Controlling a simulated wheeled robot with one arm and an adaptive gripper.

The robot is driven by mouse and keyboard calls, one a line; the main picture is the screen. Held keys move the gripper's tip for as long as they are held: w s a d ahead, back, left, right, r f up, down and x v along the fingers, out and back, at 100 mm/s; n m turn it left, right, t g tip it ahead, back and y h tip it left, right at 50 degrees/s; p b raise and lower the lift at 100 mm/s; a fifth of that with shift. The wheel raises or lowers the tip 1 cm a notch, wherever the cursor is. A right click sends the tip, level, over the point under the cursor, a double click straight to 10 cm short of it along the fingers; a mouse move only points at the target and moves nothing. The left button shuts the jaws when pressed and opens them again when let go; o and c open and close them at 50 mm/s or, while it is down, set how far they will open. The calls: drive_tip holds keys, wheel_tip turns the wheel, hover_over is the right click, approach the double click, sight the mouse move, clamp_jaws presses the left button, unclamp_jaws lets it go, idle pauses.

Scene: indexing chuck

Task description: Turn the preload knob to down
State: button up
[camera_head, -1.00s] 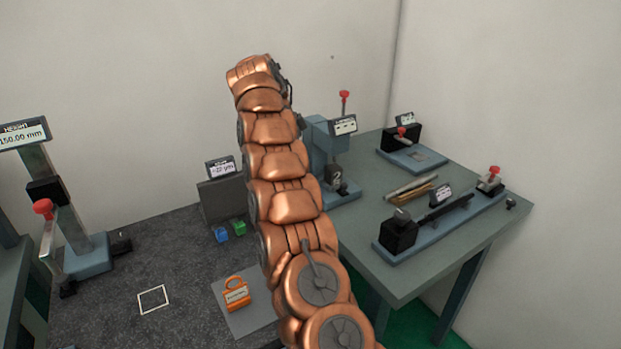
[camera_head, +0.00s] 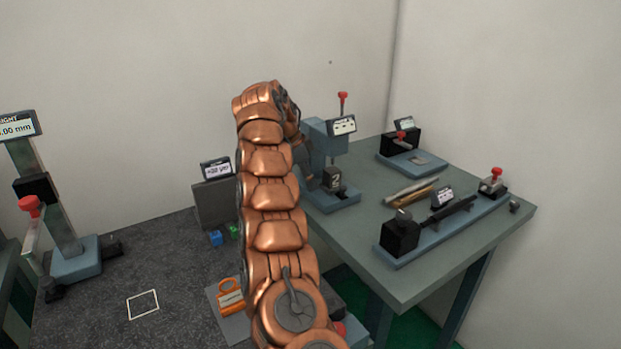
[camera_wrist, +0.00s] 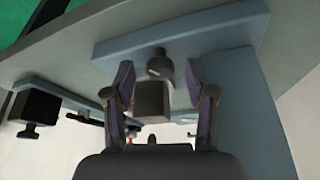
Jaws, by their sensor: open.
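In the wrist view, a dark round knob (camera_wrist: 160,64) sits by a dark block (camera_wrist: 152,98), close to the fixture's blue-grey base (camera_wrist: 195,30). Whether this knob is the preload knob I cannot read. My gripper (camera_wrist: 160,76) is open, its two fingers on either side of the knob and block. I cannot tell whether either finger touches. In the head view my arm hides most of the gripper.
The table (camera_head: 400,285) also carries a long fixture with a dark bar (camera_head: 450,215), a smaller red-knobbed fixture (camera_head: 402,150) and loose rods (camera_head: 412,190). An orange padlock-shaped item (camera_head: 231,297) lies at lower left. A grey stand with a display (camera_head: 216,190) stands behind my arm.

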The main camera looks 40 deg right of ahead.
clamp_jaws()
drive_tip(key=shift+r+p, duration=0.15)
drive_tip(key=shift+p, duration=0.2)
drive_tip(key=shift+r+m+p, duration=0.15)
drive_tip(key=shift+m+p, duration=0.25)
drive_tip(key=shift+p, duration=0.55)
drive_tip(key=m+p, duration=0.1)
drive_tip(key=p, duration=0.1)
drive_tip(key=shift+g+p, duration=0.4)
drive_tip(key=m+p, duration=0.2)
drive_tip(key=p, duration=0.3)
drive_tip(key=shift+w+d+g+y+p, duration=0.1)
drive_tip(key=shift+g+y+p, duration=0.2)
drive_tip(key=shift+y, duration=0.1)
drive_tip(key=shift+f+m+p, duration=0.25)
drive_tip(key=shift+m+p, duration=0.25)
drive_tip(key=shift+p, duration=0.3)
